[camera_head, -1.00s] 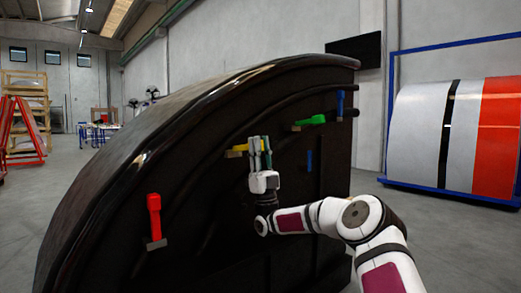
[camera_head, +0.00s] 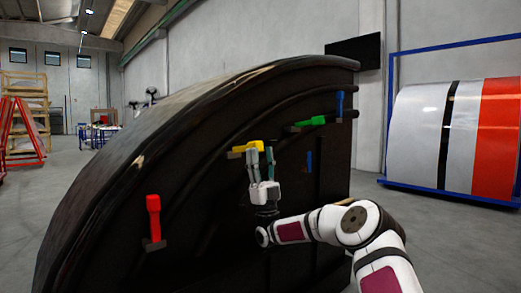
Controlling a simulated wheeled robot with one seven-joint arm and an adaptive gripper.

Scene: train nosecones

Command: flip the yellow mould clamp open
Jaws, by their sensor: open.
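The yellow mould clamp (camera_head: 248,147) is on the face of the large black mould (camera_head: 200,190), near the middle of its curved upper edge. Its yellow handle lies nearly level, pointing right, with a metal base at its left end. My gripper (camera_head: 260,150) is open, fingers pointing up, just below and in front of the yellow handle. The fingertips overlap the handle's lower edge in the picture; I cannot tell whether they touch it. Nothing shows between the fingers.
A red clamp (camera_head: 153,217) stands upright lower left on the mould. A green clamp (camera_head: 310,122) lies nearly level to the right, and a blue clamp (camera_head: 340,103) stands upright beyond it. A striped panel (camera_head: 440,135) in a blue frame stands at the far right.

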